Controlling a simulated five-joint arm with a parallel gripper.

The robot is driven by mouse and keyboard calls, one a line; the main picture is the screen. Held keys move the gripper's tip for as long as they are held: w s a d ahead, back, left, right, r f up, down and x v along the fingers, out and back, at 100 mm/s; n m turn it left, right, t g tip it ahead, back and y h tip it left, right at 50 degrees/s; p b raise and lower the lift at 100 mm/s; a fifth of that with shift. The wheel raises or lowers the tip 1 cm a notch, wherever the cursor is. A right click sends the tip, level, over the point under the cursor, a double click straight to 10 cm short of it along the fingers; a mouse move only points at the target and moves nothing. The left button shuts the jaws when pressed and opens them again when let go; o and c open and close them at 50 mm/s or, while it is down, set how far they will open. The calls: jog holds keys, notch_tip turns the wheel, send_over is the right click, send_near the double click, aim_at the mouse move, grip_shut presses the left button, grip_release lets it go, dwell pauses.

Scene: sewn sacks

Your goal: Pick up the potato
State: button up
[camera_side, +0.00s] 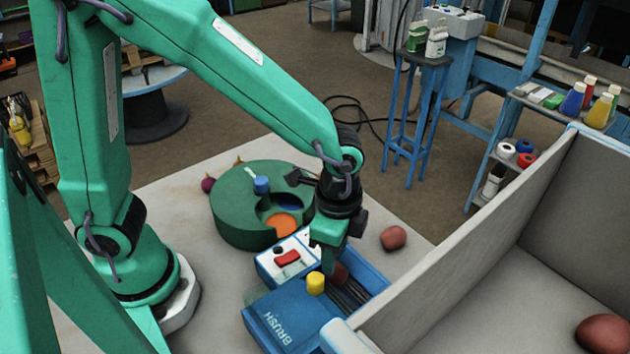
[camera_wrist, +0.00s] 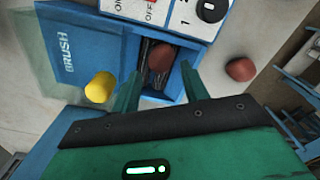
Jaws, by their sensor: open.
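A reddish-brown potato (camera_side: 340,273) lies at the blue brush box (camera_side: 375,281), partly hidden behind my gripper (camera_side: 327,262). In the wrist view this potato (camera_wrist: 161,57) sits over the dark slot of the box, in line with the gap between the fingers of my gripper (camera_wrist: 160,82). The fingers are apart and nothing is held. A second potato (camera_side: 393,238) lies on the table right of the box, and it also shows in the wrist view (camera_wrist: 240,69). A third potato (camera_side: 605,335) lies in the grey bin at the lower right.
A yellow cylinder (camera_side: 316,283) stands on the blue BRUSH lid. A white switch panel (camera_side: 287,258) adjoins the box. A round green holder (camera_side: 240,222) stands behind it. The grey bin's tall wall (camera_side: 470,245) rises on the right. The table at back right is mostly clear.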

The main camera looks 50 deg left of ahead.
aim_at(336, 272)
jog(key=shift+d+f, duration=0.1)
jog(key=shift+f, duration=2.5)
jog(key=shift+w, duration=0.1)
jog(key=c, duration=0.6)
